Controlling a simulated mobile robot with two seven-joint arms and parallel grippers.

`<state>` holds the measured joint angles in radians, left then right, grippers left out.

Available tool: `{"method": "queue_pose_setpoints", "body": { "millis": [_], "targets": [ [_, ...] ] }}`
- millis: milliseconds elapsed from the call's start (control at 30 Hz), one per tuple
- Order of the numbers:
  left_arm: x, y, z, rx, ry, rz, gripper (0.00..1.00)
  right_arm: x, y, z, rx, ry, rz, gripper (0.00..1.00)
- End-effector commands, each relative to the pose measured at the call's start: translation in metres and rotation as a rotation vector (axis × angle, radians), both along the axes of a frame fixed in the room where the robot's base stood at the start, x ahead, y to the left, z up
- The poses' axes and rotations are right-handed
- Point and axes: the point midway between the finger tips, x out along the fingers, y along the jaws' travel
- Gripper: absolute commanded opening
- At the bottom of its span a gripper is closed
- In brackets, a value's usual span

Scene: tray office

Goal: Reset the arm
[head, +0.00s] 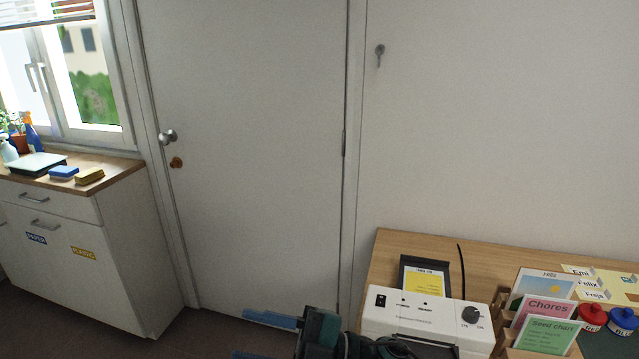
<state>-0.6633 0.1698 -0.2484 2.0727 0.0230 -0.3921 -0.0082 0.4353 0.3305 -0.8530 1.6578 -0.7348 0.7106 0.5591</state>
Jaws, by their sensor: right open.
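My right gripper (242,336) is at the bottom edge of the head view, in front of the lower part of the door. Its two blue fingers point left and stand apart, with nothing seen between them. The lower finger and much of my right arm are cut off by the frame's bottom edge. My left gripper is not in view.
A wooden table (400,250) at right holds a white laminator-like machine (425,318), a card rack (505,340) and red (592,318) and blue (622,322) lidded pots. A white cabinet (120,220) stands left. Floor before the door (250,150) looks clear.

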Motion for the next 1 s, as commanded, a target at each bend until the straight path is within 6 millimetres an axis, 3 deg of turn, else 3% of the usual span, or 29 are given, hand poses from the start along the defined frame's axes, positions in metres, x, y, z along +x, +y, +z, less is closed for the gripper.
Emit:
{"method": "queue_pose_setpoints", "body": {
  "millis": [167,300,367,500,600,700,800,1000],
  "targets": [
    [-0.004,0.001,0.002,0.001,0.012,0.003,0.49,0.025,-0.045,-0.022,0.185,0.33,-0.403,0.42],
    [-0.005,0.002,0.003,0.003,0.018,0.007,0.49,0.029,-0.1,-0.076,0.199,0.618,-0.71,0.42],
    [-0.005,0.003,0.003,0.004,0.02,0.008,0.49,0.02,-0.126,-0.106,0.174,0.749,-0.831,0.42],
    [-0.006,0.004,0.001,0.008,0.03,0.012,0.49,-0.021,-0.179,-0.175,0.068,1.035,-1.052,0.42],
    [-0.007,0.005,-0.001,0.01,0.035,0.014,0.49,-0.055,-0.204,-0.207,-0.01,1.185,-1.14,0.42],
    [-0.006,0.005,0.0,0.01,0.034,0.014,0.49,-0.08,-0.218,-0.227,-0.068,1.281,-1.187,0.42],
    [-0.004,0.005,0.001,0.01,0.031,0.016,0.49,-0.094,-0.225,-0.236,-0.1,1.328,-1.207,0.42],
    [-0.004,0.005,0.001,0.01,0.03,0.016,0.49,-0.095,-0.226,-0.237,-0.104,1.335,-1.21,0.42]
  ]
}}
